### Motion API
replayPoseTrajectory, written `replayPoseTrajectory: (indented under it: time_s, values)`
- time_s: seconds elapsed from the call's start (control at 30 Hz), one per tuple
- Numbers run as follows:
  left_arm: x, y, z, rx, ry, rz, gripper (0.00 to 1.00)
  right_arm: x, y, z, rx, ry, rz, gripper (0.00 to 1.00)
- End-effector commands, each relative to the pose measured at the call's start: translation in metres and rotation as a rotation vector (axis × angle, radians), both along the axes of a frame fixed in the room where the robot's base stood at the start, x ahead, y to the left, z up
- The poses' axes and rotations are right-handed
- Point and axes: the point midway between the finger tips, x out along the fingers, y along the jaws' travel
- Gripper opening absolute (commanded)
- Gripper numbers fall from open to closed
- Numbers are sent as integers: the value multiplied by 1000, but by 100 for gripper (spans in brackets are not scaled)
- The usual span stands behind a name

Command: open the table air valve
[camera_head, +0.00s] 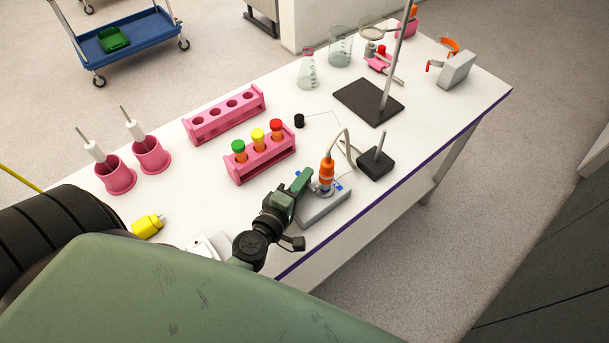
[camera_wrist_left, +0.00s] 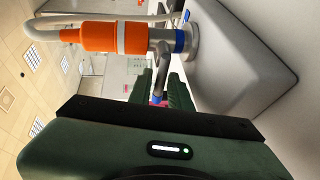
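The table air valve is a grey block (camera_head: 325,206) near the table's front edge, with an orange and white fitting (camera_head: 326,171) and blue parts on top. A pale hose rises from the fitting. In the left wrist view the orange fitting (camera_wrist_left: 100,37) lies across the upper left, and the grey block (camera_wrist_left: 240,70) fills the right. My left gripper (camera_head: 302,178) is right beside the fitting, over the block's left side. My right gripper is not in view.
A black block with a rod (camera_head: 375,163) stands just right of the valve. A pink rack (camera_head: 262,160) with capped tubes is behind my gripper. A stand on a black base (camera_head: 368,102) and glassware (camera_head: 308,72) are farther back. A yellow object (camera_head: 148,226) lies left.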

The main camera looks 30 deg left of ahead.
Motion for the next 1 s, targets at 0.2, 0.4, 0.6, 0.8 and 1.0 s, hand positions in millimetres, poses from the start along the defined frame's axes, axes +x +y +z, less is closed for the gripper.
replayPoseTrajectory:
  time_s: [0.2,0.4,0.6,0.8,1.0]
  values:
    - [4,0,-1,-1,0,0,19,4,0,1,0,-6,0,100]
    - [4,0,-1,-1,0,0,0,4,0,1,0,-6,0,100]
    - [3,0,-1,-1,0,0,0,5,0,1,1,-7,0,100]
    - [3,0,-1,0,0,0,0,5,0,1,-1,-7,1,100]
    - [3,0,-1,0,0,-1,0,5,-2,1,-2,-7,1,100]
